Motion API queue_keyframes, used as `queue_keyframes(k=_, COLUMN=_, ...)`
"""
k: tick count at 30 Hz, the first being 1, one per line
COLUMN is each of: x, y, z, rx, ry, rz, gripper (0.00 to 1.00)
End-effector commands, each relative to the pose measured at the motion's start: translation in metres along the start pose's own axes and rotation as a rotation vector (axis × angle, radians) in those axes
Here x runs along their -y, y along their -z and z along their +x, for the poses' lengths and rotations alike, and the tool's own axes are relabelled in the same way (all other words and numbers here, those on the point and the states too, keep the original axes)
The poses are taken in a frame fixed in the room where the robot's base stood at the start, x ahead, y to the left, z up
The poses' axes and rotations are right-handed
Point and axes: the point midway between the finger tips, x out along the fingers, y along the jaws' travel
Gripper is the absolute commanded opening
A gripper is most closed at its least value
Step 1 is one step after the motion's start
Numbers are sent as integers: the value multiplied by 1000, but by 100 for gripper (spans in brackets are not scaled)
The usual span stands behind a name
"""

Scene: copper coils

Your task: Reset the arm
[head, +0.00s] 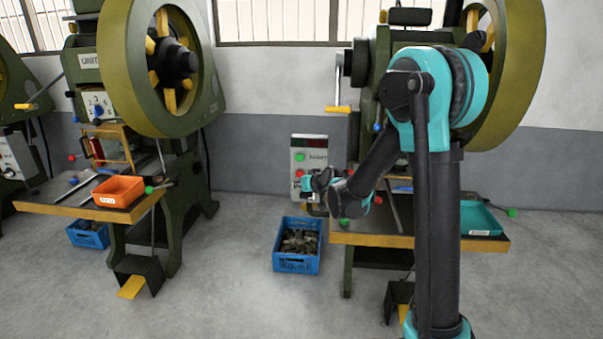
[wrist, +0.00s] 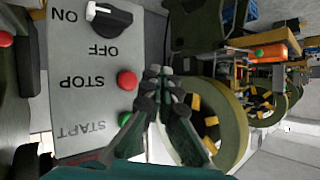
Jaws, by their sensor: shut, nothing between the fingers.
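My arm, teal and black, reaches across the right press in the head view and bends down to the left. My gripper (wrist: 160,76) is shut and empty in the wrist view, fingertips together. It is in front of the right edge of a grey control panel (wrist: 62,110), close to the red STOP button (wrist: 127,80). The green START button (wrist: 125,118) is partly behind a finger. A black ON/OFF knob (wrist: 110,18) is at the top. I cannot tell whether the fingertips touch the panel.
A blue crate of metal pieces (head: 298,263) stands on the floor below the panel. A green press (head: 515,60) and its table with a teal tray (head: 481,219) are at the right. Another press table (head: 60,208) holds an orange tray (head: 119,191).

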Motion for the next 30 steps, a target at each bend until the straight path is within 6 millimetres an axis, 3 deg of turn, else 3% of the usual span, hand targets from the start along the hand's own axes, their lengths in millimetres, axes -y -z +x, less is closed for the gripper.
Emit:
queue_keyframes(k=5, x=-13, y=-13, z=-30, rx=46, ry=-29, rz=9, gripper=0)
queue_keyframes(k=11, x=-43, y=-58, z=-108, rx=178, ry=-113, rz=41, gripper=0)
queue_keyframes(k=17, x=-67, y=-120, z=-192, rx=322, ry=-218, rz=91, gripper=0)
queue_keyframes(k=24, x=-84, y=-207, z=-288, rx=489, ry=-361, rz=177, gripper=0)
queue_keyframes(k=30, x=-89, y=-263, z=-342, rx=586, ry=-456, rz=238, gripper=0)
